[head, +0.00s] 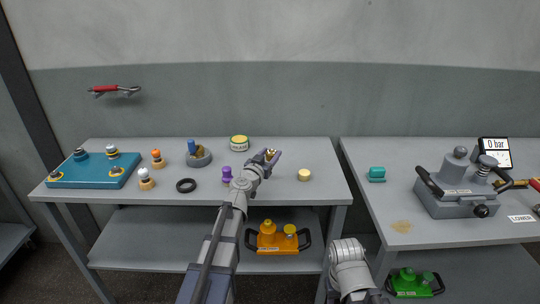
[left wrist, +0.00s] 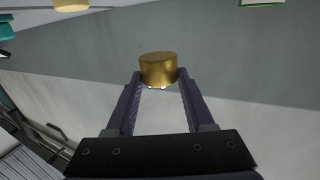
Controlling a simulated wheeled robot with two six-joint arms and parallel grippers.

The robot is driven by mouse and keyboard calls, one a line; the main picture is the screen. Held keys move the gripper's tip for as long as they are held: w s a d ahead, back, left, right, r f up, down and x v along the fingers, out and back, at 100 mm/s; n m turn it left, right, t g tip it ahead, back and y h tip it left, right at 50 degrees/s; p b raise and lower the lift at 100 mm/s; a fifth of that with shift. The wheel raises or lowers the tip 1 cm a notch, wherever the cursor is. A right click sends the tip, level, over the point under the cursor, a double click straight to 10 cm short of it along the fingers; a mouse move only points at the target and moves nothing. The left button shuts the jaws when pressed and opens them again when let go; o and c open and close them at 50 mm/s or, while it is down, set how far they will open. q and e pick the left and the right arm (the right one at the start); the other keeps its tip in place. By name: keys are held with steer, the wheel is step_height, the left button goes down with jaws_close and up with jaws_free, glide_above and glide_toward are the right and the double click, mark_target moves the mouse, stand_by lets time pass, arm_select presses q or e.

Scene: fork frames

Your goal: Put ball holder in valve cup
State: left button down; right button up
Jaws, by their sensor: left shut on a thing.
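My left gripper (head: 272,156) is shut on a small brass cylinder (head: 269,152), held above the back right part of the left table. In the left wrist view the brass cylinder (left wrist: 158,69) sits between the purple fingertips; I cannot tell whether it is the ball holder. A grey cup (head: 203,160) with a blue piece in it stands behind and to the left. A teal plate (head: 75,175) with several round fittings lies at the far left. I cannot tell which of these is the valve cup. My right gripper is out of view.
Near the gripper are a purple piece (head: 227,174), a yellow-green tin (head: 239,142) and a pale yellow disc (head: 304,174). A black ring (head: 186,185) and small knobbed pieces (head: 146,178) lie left. The right table carries a grey pump (head: 455,205) and gauge (head: 496,152).

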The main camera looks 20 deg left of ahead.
arm_select(q)
steer(key=shift+r, duration=0.5)
steer(key=shift+f, duration=0.1)
